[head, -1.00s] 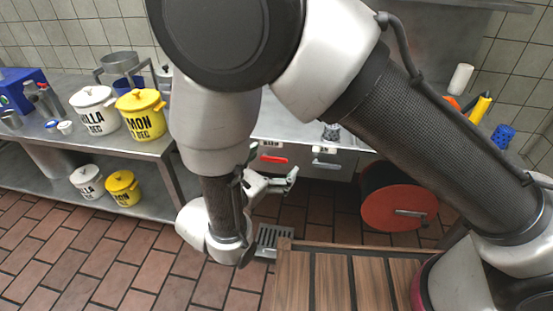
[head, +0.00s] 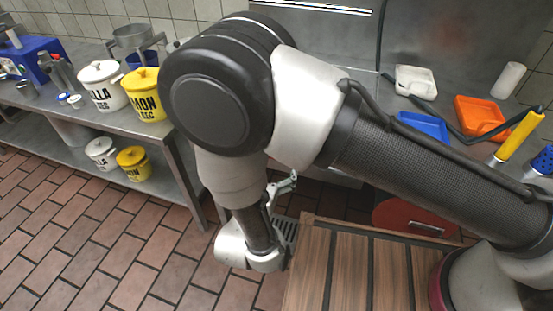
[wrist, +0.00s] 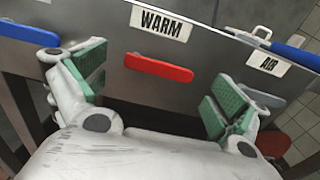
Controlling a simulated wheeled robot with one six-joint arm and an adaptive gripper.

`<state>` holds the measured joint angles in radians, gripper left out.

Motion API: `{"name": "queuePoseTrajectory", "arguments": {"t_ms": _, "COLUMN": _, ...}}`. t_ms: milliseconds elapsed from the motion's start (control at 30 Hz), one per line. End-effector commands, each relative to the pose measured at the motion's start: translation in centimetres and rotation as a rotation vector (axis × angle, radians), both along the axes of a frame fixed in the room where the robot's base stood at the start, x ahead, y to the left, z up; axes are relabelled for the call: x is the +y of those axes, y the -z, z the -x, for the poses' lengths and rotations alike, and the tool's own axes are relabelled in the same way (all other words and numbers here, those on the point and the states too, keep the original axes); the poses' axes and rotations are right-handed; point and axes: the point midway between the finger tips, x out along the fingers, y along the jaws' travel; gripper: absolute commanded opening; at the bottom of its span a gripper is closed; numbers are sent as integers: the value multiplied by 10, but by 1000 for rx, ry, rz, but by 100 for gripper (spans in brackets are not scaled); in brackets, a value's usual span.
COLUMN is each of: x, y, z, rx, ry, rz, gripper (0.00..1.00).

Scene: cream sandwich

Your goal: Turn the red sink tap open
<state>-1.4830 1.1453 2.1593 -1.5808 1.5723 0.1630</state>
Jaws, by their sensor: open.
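The red tap handle (wrist: 158,67) is a flat bar on the metal sink front, below a WARM label (wrist: 160,22) in the wrist view. It lies slightly tilted, its right end lower. My gripper (wrist: 160,87) is open, with one green-padded finger on each side of the handle's span. Nothing is between the pads, and the handle appears ahead of them; the exact gap is hard to judge. In the head view my gripper (head: 283,188) shows partly beyond my forearm, and my arm hides the handle.
A grey handle (wrist: 264,96) sits right of the red one, under an AIR label (wrist: 267,63). A blue object (wrist: 295,50) lies on the edge above. A wooden slatted surface (head: 305,270) and a red reel (head: 415,215) are nearby. A pot shelf (head: 150,160) stands left.

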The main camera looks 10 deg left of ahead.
Motion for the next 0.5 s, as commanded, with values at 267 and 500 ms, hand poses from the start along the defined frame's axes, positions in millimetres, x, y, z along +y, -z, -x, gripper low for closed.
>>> {"name": "queuePoseTrajectory", "arguments": {"t_ms": 267, "x": -2, "y": 0, "z": -22, "rx": 0, "ry": 0, "rz": 0, "gripper": 98}}
{"name": "queuePoseTrajectory", "arguments": {"t_ms": 500, "x": -2, "y": 0, "z": -22, "rx": 0, "ry": 0, "rz": 0, "gripper": 93}}
